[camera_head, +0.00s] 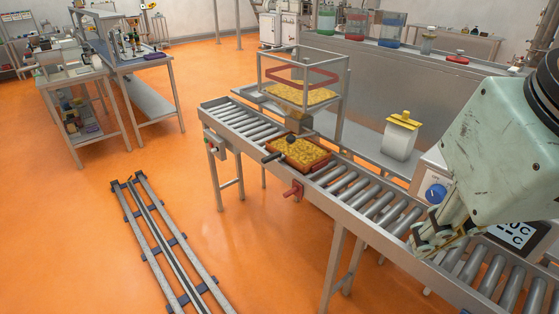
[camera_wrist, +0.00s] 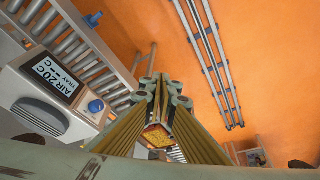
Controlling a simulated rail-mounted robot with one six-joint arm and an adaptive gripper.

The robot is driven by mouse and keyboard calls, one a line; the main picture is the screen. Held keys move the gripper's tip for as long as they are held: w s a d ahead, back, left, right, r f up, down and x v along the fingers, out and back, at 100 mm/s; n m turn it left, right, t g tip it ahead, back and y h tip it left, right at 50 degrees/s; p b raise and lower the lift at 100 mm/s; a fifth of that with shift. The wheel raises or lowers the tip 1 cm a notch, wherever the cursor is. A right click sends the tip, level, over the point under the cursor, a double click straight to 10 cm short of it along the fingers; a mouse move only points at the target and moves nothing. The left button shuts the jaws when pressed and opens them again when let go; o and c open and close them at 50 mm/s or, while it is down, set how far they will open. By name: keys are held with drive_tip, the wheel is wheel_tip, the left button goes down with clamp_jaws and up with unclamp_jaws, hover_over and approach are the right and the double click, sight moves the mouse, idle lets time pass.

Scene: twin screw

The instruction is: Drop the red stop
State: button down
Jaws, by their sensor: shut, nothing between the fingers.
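The red stop (camera_head: 294,191) is a small red fitting on the near side rail of the roller conveyor (camera_head: 385,219), just below an orange tray (camera_head: 316,167) of yellow pellets on the rollers. My gripper (camera_head: 420,245) is over the conveyor's right part, well to the right of the stop and apart from it. Its fingers are shut and empty; they also show in the wrist view (camera_wrist: 162,84). I cannot make out the red stop in the wrist view; the fingers cover part of the conveyor there.
A hopper with yellow pellets (camera_head: 303,92) stands over the conveyor behind the tray. A control box with a blue knob (camera_head: 436,193) and a display (camera_head: 513,236) stands beside my gripper. Floor rails (camera_head: 160,240) lie at left. The orange floor before the conveyor is clear.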

sight(290, 192)
drive_tip(key=w+d+r+n+t+h+p, duration=0.1)
drive_tip(key=w+d, duration=0.2)
drive_tip(key=w, duration=0.8)
drive_tip(key=w+d+r+h+p, duration=0.1)
drive_tip(key=w+d+p, duration=0.15)
drive_tip(key=w, duration=0.75)
drive_tip(key=w+f+n+t+p, duration=0.1)
drive_tip(key=w+f, duration=0.1)
drive_tip(key=w, duration=0.7)
drive_tip(key=w+f+n+t, duration=0.1)
drive_tip(key=w+f, duration=0.2)
drive_tip(key=w, duration=0.5)
drive_tip(key=w+a+f+n+y+p, duration=0.2)
drive_tip(key=w+a+f, duration=0.3)
drive_tip(key=w+f, duration=0.55)
drive_tip(key=w+a+f+n+g+y+p, duration=0.1)
drive_tip(key=w+a+f+y, duration=0.3)
drive_tip(key=a+f, duration=0.6)
drive_tip(key=shift+w+f+n+g+p, duration=0.3)
drive_tip(key=shift+w+f+n+p, duration=0.45)
drive_tip(key=shift+f, duration=1.05)
drive_tip(key=shift+w+a+f, duration=0.1)
drive_tip(key=shift+w+f, duration=0.05)
